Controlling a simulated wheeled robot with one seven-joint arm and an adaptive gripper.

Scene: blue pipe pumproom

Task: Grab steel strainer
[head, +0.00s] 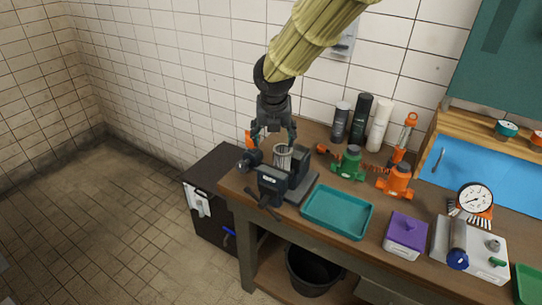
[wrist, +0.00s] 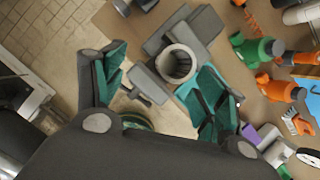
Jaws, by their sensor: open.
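The steel strainer (head: 283,156) is a grey cylinder standing upright in the jaws of the dark bench vise (head: 273,186) on the workbench. In the wrist view the strainer (wrist: 176,63) shows as a round open ring, seen from above. My gripper (head: 274,139) is open, above the strainer, with its fingers pointing down. In the wrist view my gripper (wrist: 160,85) has its teal-padded fingers spread wide. The strainer lies between them, nearer the right finger. I cannot tell whether that finger touches it.
A teal tray (head: 338,211) lies right of the vise. Behind it stand a green valve (head: 347,163) and an orange valve (head: 395,182). Several cylinders, including a white one (head: 380,126), stand by the wall. A purple-topped box (head: 406,234) is further right. The bench's left edge is close to the vise.

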